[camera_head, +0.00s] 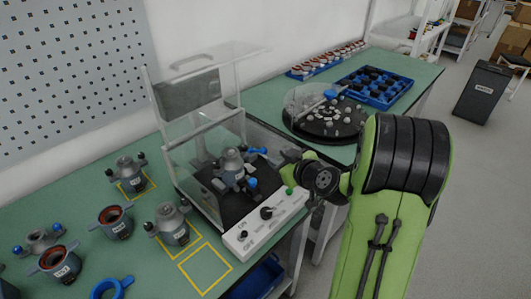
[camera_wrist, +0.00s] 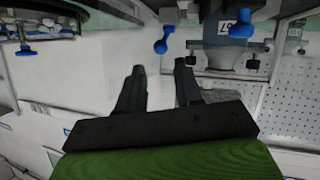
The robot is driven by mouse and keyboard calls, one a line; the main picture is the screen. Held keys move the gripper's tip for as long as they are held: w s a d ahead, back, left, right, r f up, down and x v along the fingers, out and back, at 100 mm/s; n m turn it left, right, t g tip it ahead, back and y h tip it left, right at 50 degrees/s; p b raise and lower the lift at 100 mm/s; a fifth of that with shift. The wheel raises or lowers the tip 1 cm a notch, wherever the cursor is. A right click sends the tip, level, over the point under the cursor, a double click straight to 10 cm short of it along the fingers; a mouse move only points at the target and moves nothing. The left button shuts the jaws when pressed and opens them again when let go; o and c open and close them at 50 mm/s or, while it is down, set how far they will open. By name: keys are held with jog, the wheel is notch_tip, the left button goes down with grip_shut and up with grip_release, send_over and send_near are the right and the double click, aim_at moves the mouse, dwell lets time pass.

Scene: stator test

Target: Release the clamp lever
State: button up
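A grey stator housing (camera_head: 232,166) stands upright on the dark base inside the clear-walled test box (camera_head: 205,130). A blue-handled clamp lever (camera_head: 257,150) sticks out to its right, and another blue handle (camera_head: 252,183) is in front of it. My gripper (camera_head: 280,158) is at the box's open right side, close to the lever; its fingers are partly hidden there. In the wrist view my gripper (camera_wrist: 160,68) is open and empty. A blue lever (camera_wrist: 165,40) shows beyond the fingertips, apart from them, with the labelled housing (camera_wrist: 230,45) to its right.
The white control panel (camera_head: 265,222) with knobs runs along the box's front. Several housings, one of them a grey housing (camera_head: 173,224), stand on the green table (camera_head: 85,200) at left. A round turntable (camera_head: 325,115) and blue tray (camera_head: 375,86) are behind my arm.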

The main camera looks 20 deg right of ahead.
aim_at(266, 152)
jog(key=x, duration=0.8)
grip_shut()
